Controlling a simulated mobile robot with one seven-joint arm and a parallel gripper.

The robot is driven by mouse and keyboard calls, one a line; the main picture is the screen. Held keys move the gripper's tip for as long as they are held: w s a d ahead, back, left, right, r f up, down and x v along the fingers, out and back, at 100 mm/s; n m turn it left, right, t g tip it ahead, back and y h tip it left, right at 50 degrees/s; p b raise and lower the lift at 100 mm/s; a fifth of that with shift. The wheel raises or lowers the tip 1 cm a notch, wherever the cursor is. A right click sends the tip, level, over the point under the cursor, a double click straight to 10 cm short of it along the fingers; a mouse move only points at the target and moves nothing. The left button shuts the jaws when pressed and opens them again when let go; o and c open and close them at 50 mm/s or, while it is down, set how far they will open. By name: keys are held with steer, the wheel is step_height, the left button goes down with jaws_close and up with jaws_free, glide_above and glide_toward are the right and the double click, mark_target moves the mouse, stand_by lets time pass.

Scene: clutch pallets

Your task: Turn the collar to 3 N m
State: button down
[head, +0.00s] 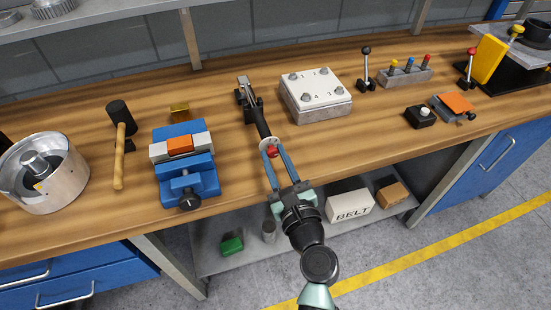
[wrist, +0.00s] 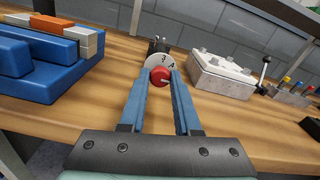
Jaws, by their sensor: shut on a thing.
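My gripper (head: 270,151) is shut on the collar, one blue finger on each side.
A blue vise (head: 186,178) stands left of the wrench, with a mallet (head: 121,150) and a metal pot (head: 45,190) further left. A numbered plate block (head: 315,112) stands close on the right. A lower shelf holds a box marked BELT (head: 350,206).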

steer(key=n+b, duration=0.2)
steer(key=n, duration=0.2)
steer(key=shift+f, duration=0.15)
steer(key=n+b, duration=0.2)
steer(key=n, duration=0.3)
steer(key=shift+d, duration=0.1)
steer(key=n+b, duration=0.3)
steer(key=n, duration=0.1)
steer(key=shift+n, duration=0.3)
steer(key=shift+r+n+b, duration=0.2)
steer(key=shift+n+b, duration=1)
steer(key=shift+n, duration=0.9)
steer(key=c, duration=0.6)
jaws_free()
